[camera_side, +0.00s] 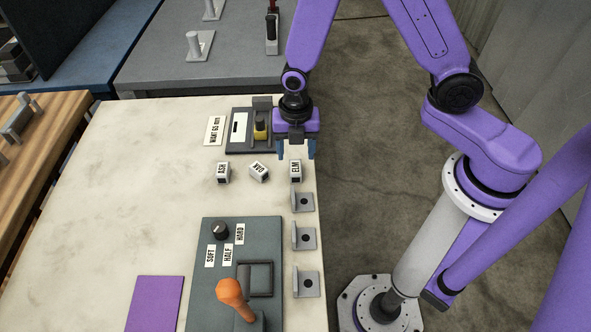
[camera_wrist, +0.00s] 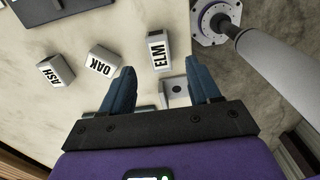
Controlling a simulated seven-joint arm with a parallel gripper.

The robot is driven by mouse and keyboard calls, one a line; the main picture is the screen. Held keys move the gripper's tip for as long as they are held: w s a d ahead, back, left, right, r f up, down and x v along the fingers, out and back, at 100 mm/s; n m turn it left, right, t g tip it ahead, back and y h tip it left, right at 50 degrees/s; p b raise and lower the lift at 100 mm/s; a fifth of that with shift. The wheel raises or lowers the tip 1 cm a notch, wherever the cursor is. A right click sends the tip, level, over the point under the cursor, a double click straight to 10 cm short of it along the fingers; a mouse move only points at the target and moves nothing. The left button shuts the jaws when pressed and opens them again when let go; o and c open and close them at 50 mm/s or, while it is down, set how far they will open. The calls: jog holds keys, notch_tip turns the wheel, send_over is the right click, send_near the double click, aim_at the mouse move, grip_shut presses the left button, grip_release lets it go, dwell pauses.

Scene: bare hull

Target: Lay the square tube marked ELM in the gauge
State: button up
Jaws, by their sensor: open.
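The square tube marked ELM (camera_side: 295,170) is a short white block with a dark open end, lying on the pale bench near its right edge. My gripper (camera_side: 296,154) is open and empty, just behind and above this tube in the side view. In the wrist view the ELM tube (camera_wrist: 159,50) lies just beyond the space between the two blue fingertips (camera_wrist: 161,68), apart from both. The gauge, a dark unit (camera_side: 236,145) with a white window and a yellow part, sits left of my gripper, by a label reading WANT 65 mm (camera_side: 214,131).
Tubes marked OAK (camera_side: 259,171) and ASH (camera_side: 223,172) lie left of ELM. Several grey brackets (camera_side: 304,238) line the bench edge in front of it. A panel (camera_side: 210,290) with a knob and orange-handled lever stands nearer. The bench's left side is clear.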

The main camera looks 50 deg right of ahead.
aim_at(295, 167)
jog(key=shift+f, duration=2.6)
grip_shut()
